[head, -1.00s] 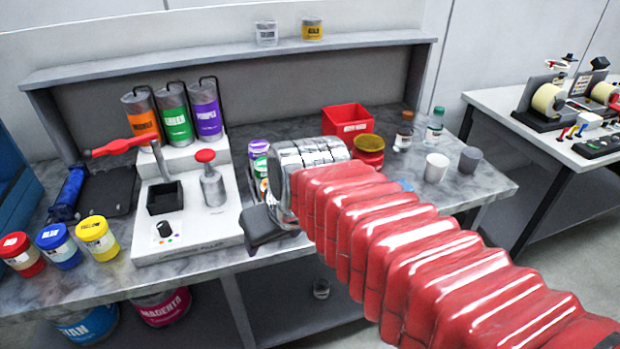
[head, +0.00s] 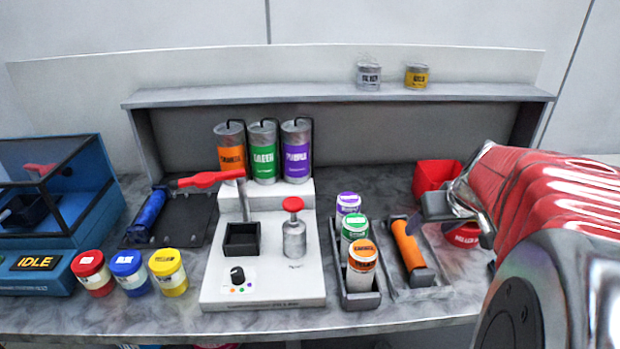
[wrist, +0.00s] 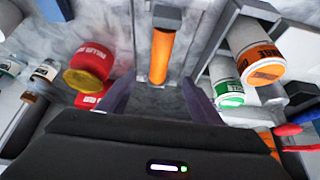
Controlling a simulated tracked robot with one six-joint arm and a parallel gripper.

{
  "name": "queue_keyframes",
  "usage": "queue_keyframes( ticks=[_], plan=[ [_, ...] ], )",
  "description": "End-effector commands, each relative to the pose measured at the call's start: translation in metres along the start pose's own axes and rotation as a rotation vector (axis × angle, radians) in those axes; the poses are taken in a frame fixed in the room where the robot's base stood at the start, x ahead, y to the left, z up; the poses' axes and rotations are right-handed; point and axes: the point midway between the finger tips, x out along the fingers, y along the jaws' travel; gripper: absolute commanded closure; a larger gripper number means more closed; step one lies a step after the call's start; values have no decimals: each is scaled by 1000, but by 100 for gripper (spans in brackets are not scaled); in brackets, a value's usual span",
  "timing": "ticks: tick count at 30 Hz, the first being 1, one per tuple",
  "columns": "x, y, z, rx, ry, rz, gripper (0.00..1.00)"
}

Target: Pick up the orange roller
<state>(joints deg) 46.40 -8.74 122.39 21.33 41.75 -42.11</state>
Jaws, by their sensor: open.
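The orange roller (head: 407,246) lies in a grey holder tray on the bench, right of the rack of ink bottles. In the wrist view the orange roller (wrist: 161,52) is ahead of my gripper, in line with the gap between the fingers. My gripper (wrist: 158,95) is open and empty, its two fingers spread either side of that gap. In the head view my gripper (head: 440,206) is near the roller's upper right, apart from it. Its fingertips are partly unclear there.
A rack (head: 362,298) with purple, green and orange bottles stands just left of the roller. A white machine (head: 262,285) stands further left, beside several lidded jars.

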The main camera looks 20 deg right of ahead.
Motion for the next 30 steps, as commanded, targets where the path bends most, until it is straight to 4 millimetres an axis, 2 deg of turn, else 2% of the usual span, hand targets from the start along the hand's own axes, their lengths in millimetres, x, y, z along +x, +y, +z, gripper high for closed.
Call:
queue_keyframes(
  ticks=[11, 30],
  plan=[
    [5, -5, -2, -9, 0, -6, 41],
    [82, -7, -1, -12, -2, -9, 41]
  ],
)
